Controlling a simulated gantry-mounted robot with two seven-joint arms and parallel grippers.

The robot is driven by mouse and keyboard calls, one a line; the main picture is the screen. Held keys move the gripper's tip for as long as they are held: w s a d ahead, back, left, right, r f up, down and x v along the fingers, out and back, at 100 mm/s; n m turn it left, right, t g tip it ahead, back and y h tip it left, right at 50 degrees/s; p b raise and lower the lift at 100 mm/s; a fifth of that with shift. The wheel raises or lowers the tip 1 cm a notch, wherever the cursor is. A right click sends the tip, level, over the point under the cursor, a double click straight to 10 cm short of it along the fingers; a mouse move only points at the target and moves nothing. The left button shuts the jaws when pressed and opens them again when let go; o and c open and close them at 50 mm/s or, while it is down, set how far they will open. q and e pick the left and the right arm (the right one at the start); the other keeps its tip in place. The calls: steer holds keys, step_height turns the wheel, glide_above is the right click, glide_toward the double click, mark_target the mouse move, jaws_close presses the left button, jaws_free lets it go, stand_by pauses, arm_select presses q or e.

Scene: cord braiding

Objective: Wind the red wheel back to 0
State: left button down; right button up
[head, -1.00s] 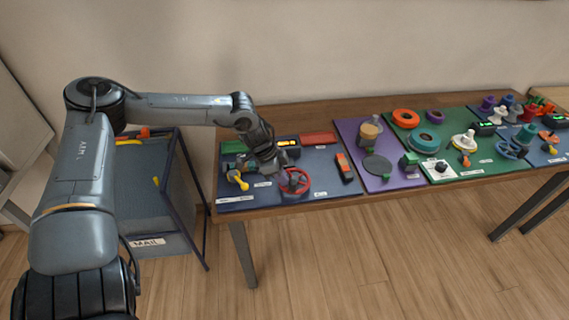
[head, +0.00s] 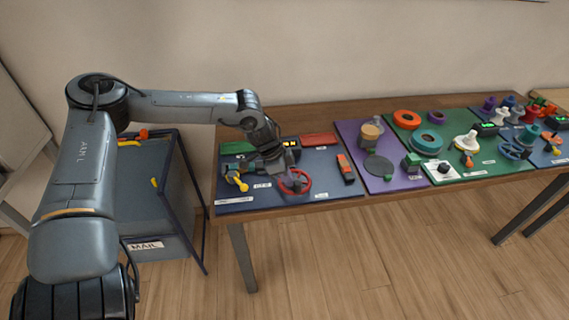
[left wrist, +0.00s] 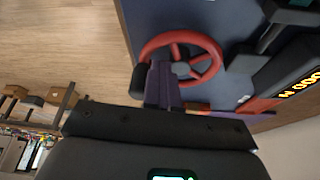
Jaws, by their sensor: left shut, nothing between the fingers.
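The red wheel (head: 306,181) lies on the blue board at the left end of the table. It has a ring rim and spokes, and shows in the left wrist view (left wrist: 218,55) too. My left gripper (head: 292,186) is at the wheel's left side, pointing down, its fingers shut and empty. In the left wrist view the fingers (left wrist: 164,84) overlap the rim beside a dark knob (left wrist: 139,81); I cannot tell whether they touch. A dark box with a lit orange display (left wrist: 300,86) stands beyond the wheel; its reading is partly cut off. My right gripper is out of view.
A yellow-handled part (head: 238,182) is left of the wheel, and a dark block with an orange-red part (head: 345,168) is right of it. A purple board (head: 400,181) and a green board lie further right. A MAIL bin (head: 160,205) stands left of the table.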

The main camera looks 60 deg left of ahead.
arm_select(q)
steer(key=c, duration=1.4)
jaws_free()
steer(key=shift+r, duration=0.15)
steer(key=shift+s+a+r+p, duration=0.15)
steer(key=shift+r+p, duration=0.2)
steer(key=shift+r, duration=0.2)
steer(key=shift+p+v, duration=2.15)
steer(key=shift+v, duration=2.45)
steer(key=shift+s, duration=0.15)
